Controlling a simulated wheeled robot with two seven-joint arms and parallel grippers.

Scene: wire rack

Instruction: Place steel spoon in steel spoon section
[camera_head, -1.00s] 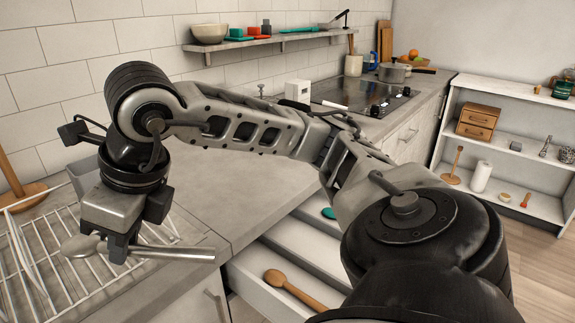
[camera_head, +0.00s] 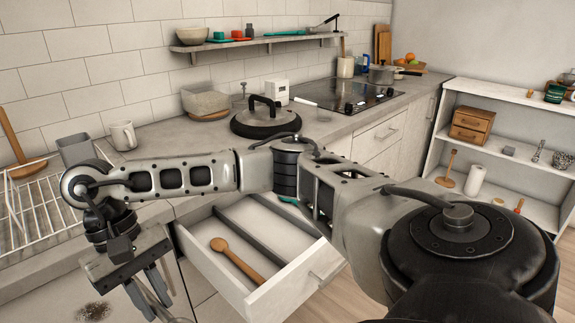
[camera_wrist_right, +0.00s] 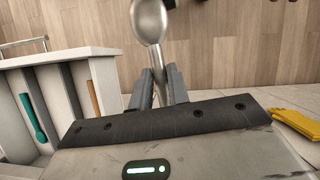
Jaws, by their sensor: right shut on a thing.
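My right gripper (camera_head: 150,292) is at the lower left of the head view, low in front of the counter and left of the open drawer (camera_head: 296,296). In the wrist view its jaws (camera_wrist_right: 159,88) are shut on the handle of the steel spoon (camera_wrist_right: 150,20), whose shiny bowl points away past the fingertips. In the head view the spoon is hard to make out. The drawer has lengthwise dividers. A wooden spoon (camera_head: 238,262) lies in one section, and a teal utensil (camera_wrist_right: 36,118) lies in another. My arm hides part of the drawer. My left gripper is out of view.
A wire rack (camera_head: 40,212) stands on the counter at left, near a mug (camera_head: 123,135). A lidded pan (camera_head: 265,118) sits behind my arm. White shelves (camera_head: 520,139) stand at right. A yellow object (camera_wrist_right: 298,123) shows in the wrist view. Wooden floor lies beyond the drawer.

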